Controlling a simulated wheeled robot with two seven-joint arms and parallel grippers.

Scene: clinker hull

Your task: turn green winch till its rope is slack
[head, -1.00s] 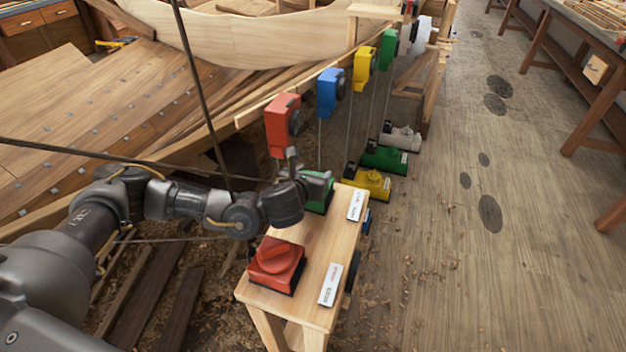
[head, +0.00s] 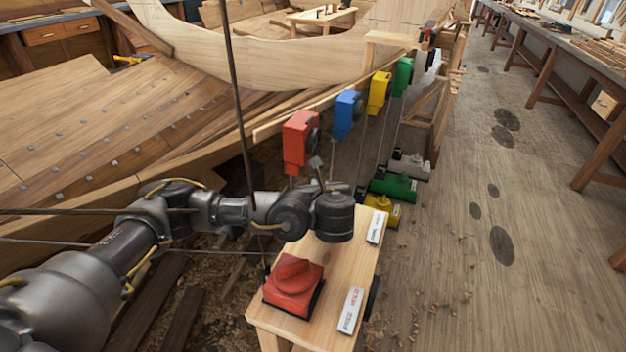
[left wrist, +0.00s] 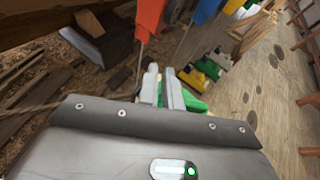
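In the head view my left arm reaches across a small wooden bench, and its wrist hides the spot where a green winch showed before. In the left wrist view a green winch (left wrist: 196,104) shows partly, just beyond and right of the fingertips of my left gripper (left wrist: 163,72). The fingers are close together with a narrow gap. I cannot tell whether they touch the winch or grip its handle. In the head view the left gripper (head: 317,164) is mostly hidden behind the wrist. My right gripper is not in view.
A red winch (head: 293,286) sits on the bench (head: 340,265) with a white label (head: 350,311) beside it. Red (head: 298,141), blue (head: 346,115), yellow (head: 379,92) and green (head: 403,76) blocks line the hull's edge, with lines hanging down. A green unit (head: 393,187) stands low behind the bench.

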